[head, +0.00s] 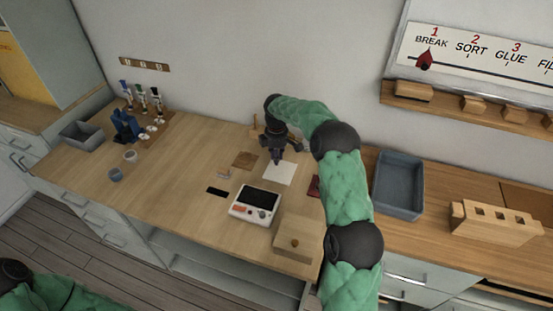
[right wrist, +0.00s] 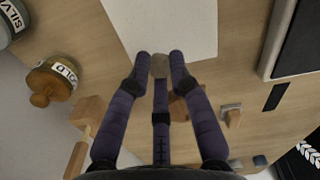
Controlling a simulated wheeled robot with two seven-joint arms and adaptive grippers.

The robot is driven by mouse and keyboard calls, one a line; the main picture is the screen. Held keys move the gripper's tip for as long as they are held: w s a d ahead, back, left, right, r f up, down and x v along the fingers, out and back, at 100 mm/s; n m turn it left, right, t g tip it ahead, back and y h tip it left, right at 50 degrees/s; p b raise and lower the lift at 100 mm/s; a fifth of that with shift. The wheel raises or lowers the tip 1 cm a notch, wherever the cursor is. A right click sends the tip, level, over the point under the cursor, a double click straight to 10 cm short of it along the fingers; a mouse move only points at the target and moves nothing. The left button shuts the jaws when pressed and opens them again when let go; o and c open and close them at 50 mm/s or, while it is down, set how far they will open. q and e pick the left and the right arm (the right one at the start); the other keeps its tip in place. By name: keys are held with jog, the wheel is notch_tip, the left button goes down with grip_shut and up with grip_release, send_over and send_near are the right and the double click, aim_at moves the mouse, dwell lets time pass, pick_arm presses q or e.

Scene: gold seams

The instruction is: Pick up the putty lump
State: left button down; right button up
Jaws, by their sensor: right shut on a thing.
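The lump shows between the fingertips, over the edge of the white sheet (right wrist: 165,25). I cannot tell whether it touches the surface. In the head view the lump is too small and hidden to make out. Only part of my left arm shows at the bottom left; its gripper is out of view.
A white device with a dark screen (head: 255,204) and a wooden box (head: 296,238) stand nearer the front. A brown square (head: 244,160) and a black strip (head: 217,191) lie left. A gold-labelled jar (right wrist: 52,82) stands near the gripper. A grey bin (head: 398,185) is right. The left-centre worktop is fairly clear.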

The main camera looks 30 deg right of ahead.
jog(key=s+a+r+p, duration=0.45)
jog(key=s+r, duration=0.55)
jog(key=s, duration=0.3)
jog(key=s+a+r+n+p, duration=0.1)
jog(key=s+a+p, duration=0.4)
jog(key=a, duration=0.2)
jog(key=s+a+r+p, duration=0.1)
jog(key=s+a+p, duration=0.45)
jog(key=a, duration=0.25)
jog(key=b, duration=0.1)
send_over(258, 197)
jog(key=s, duration=0.1)
jog(key=f, duration=0.8)
jog(key=shift+a+f, duration=0.3)
jog(key=shift+a, duration=0.05)
jog(key=shift+w+d+f, duration=0.2)
jog(key=shift+w+f, duration=0.15)
jog(key=shift+f, duration=0.15)
jog(key=shift+w+f+b, duration=0.15)
jog(key=shift+f+b, duration=0.4)
jog(key=shift+f, duration=1.05)
